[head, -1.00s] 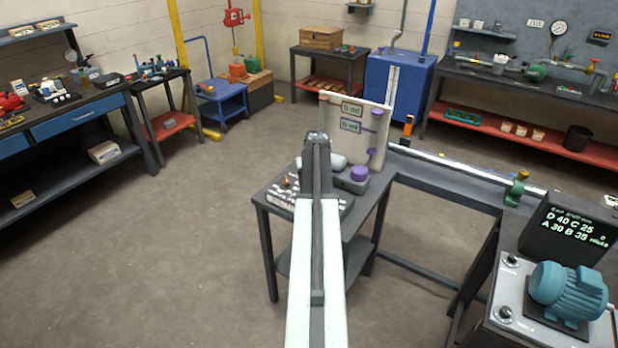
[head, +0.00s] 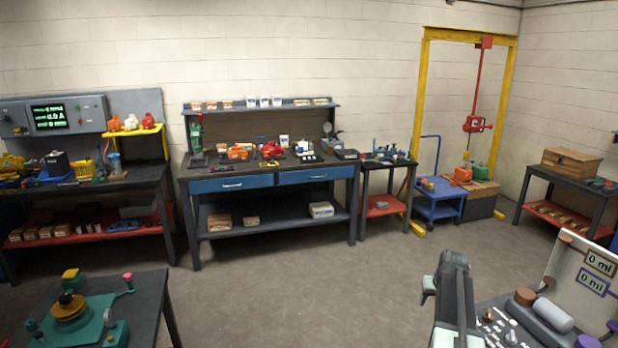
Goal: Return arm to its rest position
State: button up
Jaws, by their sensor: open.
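My arm reaches up from the bottom edge, right of the middle, in the head view. My gripper (head: 431,287) is at its far end, small and partly hidden by the arm. It is open, and I see nothing held in it.
A grey can (head: 553,315) and a purple-topped part (head: 588,341) stand by the panel. A dark table with a green-and-yellow device (head: 70,308) is at the lower left. A blue-drawer workbench (head: 232,184) and blue cart (head: 438,198) line the wall. The middle floor is clear.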

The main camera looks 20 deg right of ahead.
jog(key=w+a+n+y, duration=0.1)
jog(key=w+a+n, duration=0.15)
jog(key=a, duration=1.25)
jog(key=w+a+n+y, duration=0.1)
jog(key=w+a+n, duration=0.15)
jog(key=a, duration=1.35)
jog(key=s+a+f+n+g, duration=0.1)
jog(key=s+a, duration=0.1)
jog(key=a, duration=0.4)
jog(key=s+a+g, duration=0.1)
jog(key=s+a, duration=0.2)
jog(key=a, duration=0.4)
jog(key=s+a+m+g, duration=0.1)
jog(key=s+a+g, duration=0.1)
jog(key=s, duration=0.6)
jog(key=shift+s+a+f, duration=0.25)
jog(key=shift+a+f, duration=0.1)
jog(key=shift+a, duration=0.2)
